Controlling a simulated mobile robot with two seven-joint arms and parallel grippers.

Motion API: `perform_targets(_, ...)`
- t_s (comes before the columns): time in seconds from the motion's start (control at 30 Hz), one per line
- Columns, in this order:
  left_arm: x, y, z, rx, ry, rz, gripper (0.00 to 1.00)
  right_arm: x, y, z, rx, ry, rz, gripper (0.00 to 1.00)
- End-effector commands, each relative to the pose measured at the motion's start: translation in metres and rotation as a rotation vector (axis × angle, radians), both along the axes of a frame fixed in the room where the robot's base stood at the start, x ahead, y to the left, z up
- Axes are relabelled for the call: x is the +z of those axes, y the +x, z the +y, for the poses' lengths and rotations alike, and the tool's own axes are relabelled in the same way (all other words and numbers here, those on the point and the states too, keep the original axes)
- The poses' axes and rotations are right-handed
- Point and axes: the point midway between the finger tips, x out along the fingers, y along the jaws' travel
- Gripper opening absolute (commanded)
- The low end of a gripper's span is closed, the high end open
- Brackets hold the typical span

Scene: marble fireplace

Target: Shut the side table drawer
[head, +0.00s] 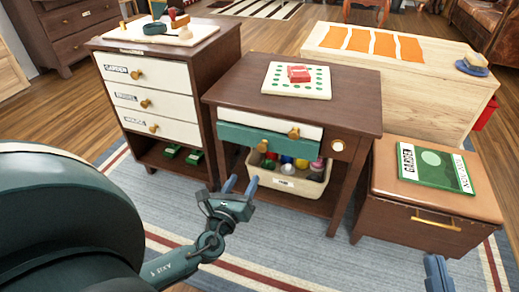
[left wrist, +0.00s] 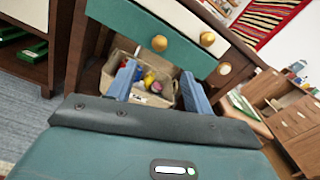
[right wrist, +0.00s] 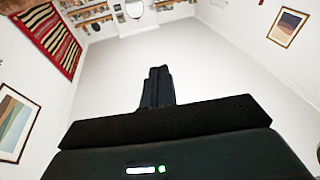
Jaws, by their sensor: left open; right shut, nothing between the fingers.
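The side table (head: 232,85) stands in the middle of the head view. Under its top are a white drawer (head: 240,112) and, below it, a teal drawer (head: 236,136), each with a brass knob. The teal front seems to stand a little forward of the white one; how far is hard to tell. In the left wrist view the teal drawer (left wrist: 130,28) fills the top. My left gripper (head: 240,183) is open and empty, in front of and below the teal drawer, apart from it. My right gripper (right wrist: 158,72) is shut and empty, facing a blank room area.
A bin (head: 288,184) of bottles and jars sits on the table's lower shelf. A white-fronted cabinet (head: 160,75) stands left. A brown storage box (head: 405,213) with a green book (head: 435,168) stands right. The rug (head: 300,245) in front is clear.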

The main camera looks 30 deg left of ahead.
Motion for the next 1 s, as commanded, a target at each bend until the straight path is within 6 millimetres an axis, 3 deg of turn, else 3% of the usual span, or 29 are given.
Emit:
perform_targets(0.17, 0.000, 0.017, 0.005, 0.002, 0.001, -0.003, 0.51, -0.003, 0.000, 0.000, 0.001, 0.004, 0.002, 0.00)
perform_targets(0.6, 0.000, 0.102, 0.025, 0.002, 0.000, -0.004, 0.51, -0.006, 0.001, 0.002, 0.021, 0.031, -0.001, 0.00)
perform_targets(0.8, 0.000, 0.123, 0.030, 0.002, -0.001, -0.002, 0.51, 0.005, 0.001, 0.002, 0.028, 0.033, -0.053, 0.00)
perform_targets(1.0, 0.000, 0.128, 0.031, 0.001, -0.001, 0.000, 0.51, 0.012, 0.003, 0.002, 0.029, 0.032, -0.081, 0.00)
